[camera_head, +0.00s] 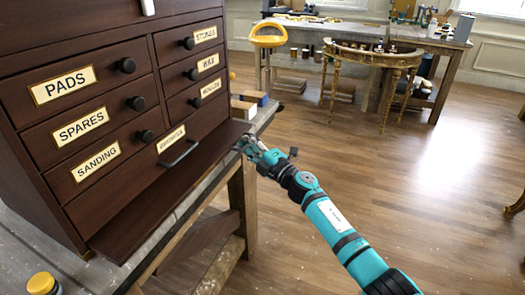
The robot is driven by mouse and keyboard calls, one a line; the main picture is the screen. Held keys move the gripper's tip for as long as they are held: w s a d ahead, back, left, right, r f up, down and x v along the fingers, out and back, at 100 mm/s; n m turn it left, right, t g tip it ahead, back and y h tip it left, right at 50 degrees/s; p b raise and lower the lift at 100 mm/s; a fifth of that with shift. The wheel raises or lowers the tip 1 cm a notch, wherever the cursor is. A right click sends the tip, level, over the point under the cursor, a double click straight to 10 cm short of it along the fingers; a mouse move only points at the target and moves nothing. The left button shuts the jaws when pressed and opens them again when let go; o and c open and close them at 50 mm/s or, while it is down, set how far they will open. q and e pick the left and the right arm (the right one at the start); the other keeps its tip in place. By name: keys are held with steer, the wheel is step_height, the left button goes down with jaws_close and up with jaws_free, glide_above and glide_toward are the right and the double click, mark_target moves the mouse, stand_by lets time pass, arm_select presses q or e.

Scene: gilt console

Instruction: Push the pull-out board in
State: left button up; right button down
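The pull-out board (150,205) is a dark brown slab that sticks out from the bottom of the dark wooden drawer cabinet (42,150). A dark bar handle (178,154) sits on the cabinet front just above it. My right gripper (243,145), on a teal arm from the lower right, is at the board's right front end. Its fingers are small and partly merge with the board's edge, so I cannot tell whether they touch it or are open. My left gripper is not in view.
The cabinet stands on a grey workbench (75,275) with a yellow-capped container (42,284) at the front left. Small boxes (250,98) lie behind the cabinet. The wooden floor at right is open.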

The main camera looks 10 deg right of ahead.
steer(key=shift+r, duration=0.1)
steer(key=c, duration=1.4)
jaws_free()
steer(key=v, duration=1.2)
